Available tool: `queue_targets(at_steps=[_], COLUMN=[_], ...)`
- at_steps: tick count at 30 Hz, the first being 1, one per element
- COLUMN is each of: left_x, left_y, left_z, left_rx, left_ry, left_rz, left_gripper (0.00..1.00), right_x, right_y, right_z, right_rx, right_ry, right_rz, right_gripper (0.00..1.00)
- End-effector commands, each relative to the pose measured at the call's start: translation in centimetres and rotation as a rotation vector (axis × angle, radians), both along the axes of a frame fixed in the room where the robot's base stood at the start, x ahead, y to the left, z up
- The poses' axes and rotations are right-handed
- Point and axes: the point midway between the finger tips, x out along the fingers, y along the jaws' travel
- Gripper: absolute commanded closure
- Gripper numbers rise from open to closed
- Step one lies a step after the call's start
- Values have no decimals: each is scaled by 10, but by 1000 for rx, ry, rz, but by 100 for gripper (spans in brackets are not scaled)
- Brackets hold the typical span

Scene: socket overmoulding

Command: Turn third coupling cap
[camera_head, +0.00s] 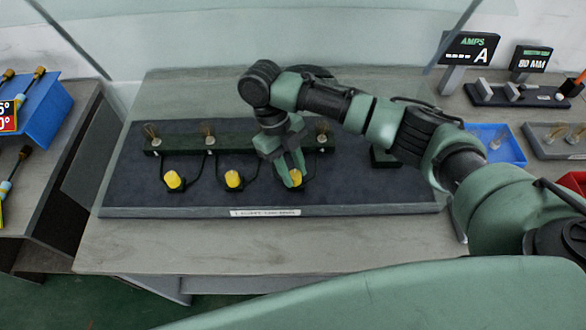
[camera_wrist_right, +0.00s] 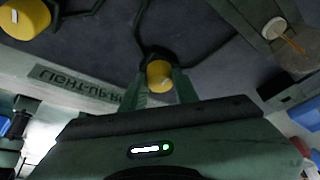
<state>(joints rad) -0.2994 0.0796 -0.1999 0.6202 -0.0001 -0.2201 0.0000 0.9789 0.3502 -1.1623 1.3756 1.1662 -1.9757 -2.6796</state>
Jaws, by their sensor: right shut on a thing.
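Three yellow coupling caps stand in a row on the dark board in the head view: the first (camera_head: 173,180), the second (camera_head: 233,179) and the third (camera_head: 296,177). My right gripper (camera_head: 293,174) points down at the third cap from above, with its fingers on either side of it. In the right wrist view the third cap (camera_wrist_right: 160,74) sits between the two fingertips (camera_wrist_right: 161,90), and the gripper is shut on it. Another yellow cap (camera_wrist_right: 24,18) shows at the upper left there. My left gripper is not in view.
The dark board (camera_head: 130,200) lies on a grey table (camera_head: 180,247). A green rail (camera_head: 180,146) with several upright fittings runs behind the caps, with black cables leading forward. Blue tray (camera_head: 497,143) and an AMPS display (camera_head: 468,48) stand at the right.

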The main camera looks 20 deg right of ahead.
Motion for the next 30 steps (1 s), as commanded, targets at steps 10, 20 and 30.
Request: queue_targets(at_steps=[10, 20, 30], left_x=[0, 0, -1], left_y=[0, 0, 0], left_z=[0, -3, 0], left_rx=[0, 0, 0], left_ry=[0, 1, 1], left_rz=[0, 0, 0], left_gripper=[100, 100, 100], right_x=[0, 11, 26], right_y=[0, 6, 13], right_z=[0, 28, 70], right_rx=[-1, 0, -2], right_ry=[1, -3, -1], right_rz=[-1, -1, -1], right_gripper=[49, 49, 49])
